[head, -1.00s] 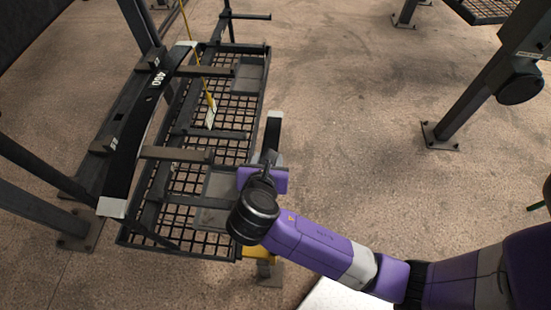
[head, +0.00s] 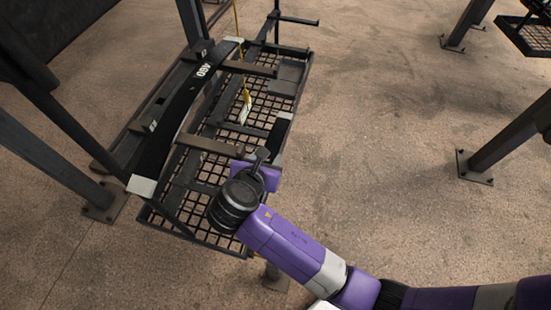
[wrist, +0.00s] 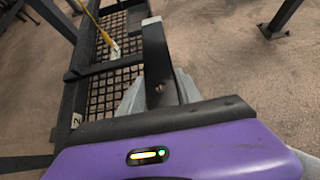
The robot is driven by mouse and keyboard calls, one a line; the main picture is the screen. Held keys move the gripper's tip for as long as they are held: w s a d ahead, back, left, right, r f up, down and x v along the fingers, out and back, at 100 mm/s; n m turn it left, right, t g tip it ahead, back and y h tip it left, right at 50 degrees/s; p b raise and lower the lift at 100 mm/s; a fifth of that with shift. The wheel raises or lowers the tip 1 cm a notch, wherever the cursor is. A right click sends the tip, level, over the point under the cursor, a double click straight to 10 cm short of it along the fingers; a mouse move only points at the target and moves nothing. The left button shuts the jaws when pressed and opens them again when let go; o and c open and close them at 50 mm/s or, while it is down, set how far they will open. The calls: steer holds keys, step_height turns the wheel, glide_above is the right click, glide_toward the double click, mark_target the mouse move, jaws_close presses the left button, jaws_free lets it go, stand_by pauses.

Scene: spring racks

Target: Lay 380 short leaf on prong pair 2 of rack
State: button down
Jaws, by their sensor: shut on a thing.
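My gripper (head: 262,168) is shut on a dark leaf (head: 281,133) with a pale tip. The leaf sticks out past the jaws, over the right edge of the rack's mesh tray in the head view. The wrist view shows the leaf (wrist: 157,62) upright between the grey fingers of my gripper (wrist: 158,92); its number is not visible. The rack (head: 217,231) has a far prong (head: 248,69) and a near prong (head: 210,145). A long curved leaf (head: 178,120), its number looking like 460, lies across the prongs' back ends. A "2" label (wrist: 76,121) shows in the wrist view.
A yellow cord with a pale tag (head: 245,110) hangs over the mesh between the prongs. Dark posts (head: 50,160) stand at left, and another post (head: 505,145) stands at right. The floor (head: 390,130) between the rack and the right post is clear.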

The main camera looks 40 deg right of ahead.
steer(key=shift+w+a+f+b, duration=0.2)
steer(key=shift+w+a+f, duration=0.5)
steer(key=shift+w, duration=0.2)
steer(key=shift+w+a+f+b, duration=0.15)
steer(key=shift+w+a+f, duration=0.45)
steer(key=shift+w, duration=0.3)
steer(key=c, duration=0.8)
jaws_free()
steer(key=shift+o, duration=0.3)
steer(key=shift+s+f, duration=0.1)
steer(key=shift+f, duration=0.15)
steer(key=v, duration=0.8)
steer(key=shift+b, duration=0.45)
